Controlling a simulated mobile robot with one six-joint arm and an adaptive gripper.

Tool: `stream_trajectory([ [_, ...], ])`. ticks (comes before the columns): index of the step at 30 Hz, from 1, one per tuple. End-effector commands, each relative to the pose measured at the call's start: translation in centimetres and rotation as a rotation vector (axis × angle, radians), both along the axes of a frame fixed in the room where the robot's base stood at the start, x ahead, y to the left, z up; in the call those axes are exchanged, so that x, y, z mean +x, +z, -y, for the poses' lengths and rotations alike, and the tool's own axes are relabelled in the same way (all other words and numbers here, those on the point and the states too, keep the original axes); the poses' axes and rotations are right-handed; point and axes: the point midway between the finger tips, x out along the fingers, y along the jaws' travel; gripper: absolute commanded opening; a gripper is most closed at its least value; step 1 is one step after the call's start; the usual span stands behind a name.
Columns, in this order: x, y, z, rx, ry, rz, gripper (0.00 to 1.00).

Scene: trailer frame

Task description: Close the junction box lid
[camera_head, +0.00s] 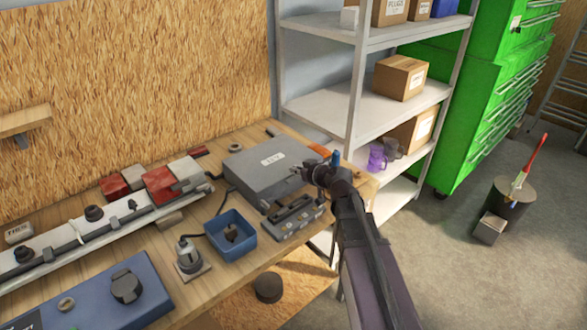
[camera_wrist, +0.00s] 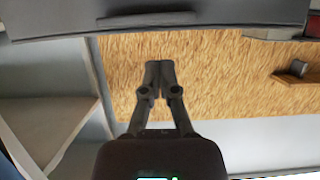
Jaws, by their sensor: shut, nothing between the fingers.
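The grey junction box (camera_head: 262,185) sits at the right end of the wooden bench. Its broad labelled lid (camera_head: 250,158) looks flat or nearly flat; I cannot tell whether it is fully shut. A grey part with dark slots (camera_head: 297,217) lies just in front of it. My gripper (camera_head: 307,172) is at the lid's right edge, and I cannot tell whether they touch. In the wrist view my gripper (camera_wrist: 159,68) has its fingers together with nothing between them. A dark grey slab (camera_wrist: 200,20) crosses the top of that view, apart from the fingertips.
A blue open bin (camera_head: 231,250) holding a dark part stands left of the slotted part. A long rail (camera_head: 80,240) and red and grey blocks (camera_head: 158,184) lie further left. White shelving (camera_head: 330,105) rises behind the bench's right end.

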Motion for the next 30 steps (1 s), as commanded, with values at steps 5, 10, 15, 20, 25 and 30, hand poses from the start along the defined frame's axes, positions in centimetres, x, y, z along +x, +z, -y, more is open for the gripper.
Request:
stream_trajectory([
  [5,-0.29,-1.1,0.1,0.0,0.001,0.0,0.0],
  [10,-0.36,-1.27,0.12,0.001,0.002,0.0,0.0],
  [15,-0.37,-1.24,0.1,0.0,0.002,0.0,0.0],
  [20,-0.36,-1.24,0.07,0.0,0.002,0.0,0.0],
  [25,-0.37,-1.15,0.06,0.0,0.002,0.0,0.0],
  [30,-0.37,-0.66,0.07,0.0,0.002,0.0,0.0],
])
